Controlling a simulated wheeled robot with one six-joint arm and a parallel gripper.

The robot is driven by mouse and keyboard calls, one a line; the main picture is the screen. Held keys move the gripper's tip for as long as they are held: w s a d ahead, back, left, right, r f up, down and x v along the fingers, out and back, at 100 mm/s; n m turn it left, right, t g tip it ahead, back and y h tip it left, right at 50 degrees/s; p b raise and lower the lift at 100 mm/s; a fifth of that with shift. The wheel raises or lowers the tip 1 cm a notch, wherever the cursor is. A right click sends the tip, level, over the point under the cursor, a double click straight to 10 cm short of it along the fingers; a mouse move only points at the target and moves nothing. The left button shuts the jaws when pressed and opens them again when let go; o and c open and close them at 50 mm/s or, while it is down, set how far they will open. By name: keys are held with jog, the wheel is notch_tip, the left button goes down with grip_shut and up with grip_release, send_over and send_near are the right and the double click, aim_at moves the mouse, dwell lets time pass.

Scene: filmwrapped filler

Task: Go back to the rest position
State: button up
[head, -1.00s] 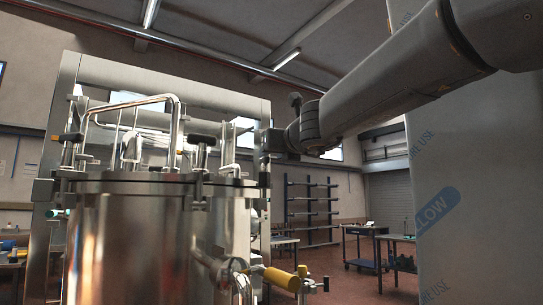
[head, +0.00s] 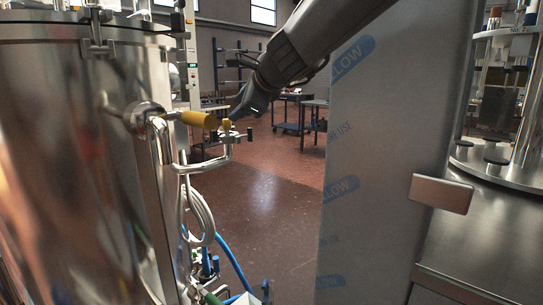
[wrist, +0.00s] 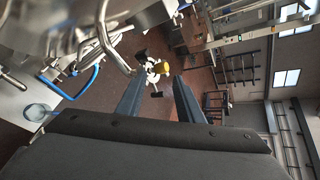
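My gripper (wrist: 159,76) is open in the wrist view, its two dark fingers spread with nothing held between them. A small valve with a yellow knob (wrist: 162,68) shows just beyond the fingertips, in the gap. In the head view my arm comes down from the top right and its end is close to the yellow knob (head: 226,124) on the tank's side fitting. The fingers are hard to make out there, and I cannot tell whether they touch the valve.
A large steel tank (head: 70,160) fills the left, with a yellow-handled pipe (head: 199,119) sticking out. A film-wrapped panel (head: 385,150) stands right of the arm. Hoses (head: 232,262) hang below the valve. Red floor (head: 275,225) is open between tank and panel.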

jog(key=s+d+f+n+g+h, duration=0.25)
jog(key=s+d+f+n, duration=0.45)
jog(key=f, duration=0.5)
jog(key=s+d+f+n+g+h, duration=0.1)
jog(key=s+d+f+n+g, duration=0.15)
jog(key=s+d+f, duration=0.5)
jog(key=s+d+f+n+g+h, duration=0.3)
jog(key=s+d+f+n+g, duration=0.2)
jog(key=s+d+f, duration=0.8)
jog(key=s+f+n, duration=0.3)
jog(key=shift+d+f, duration=0.15)
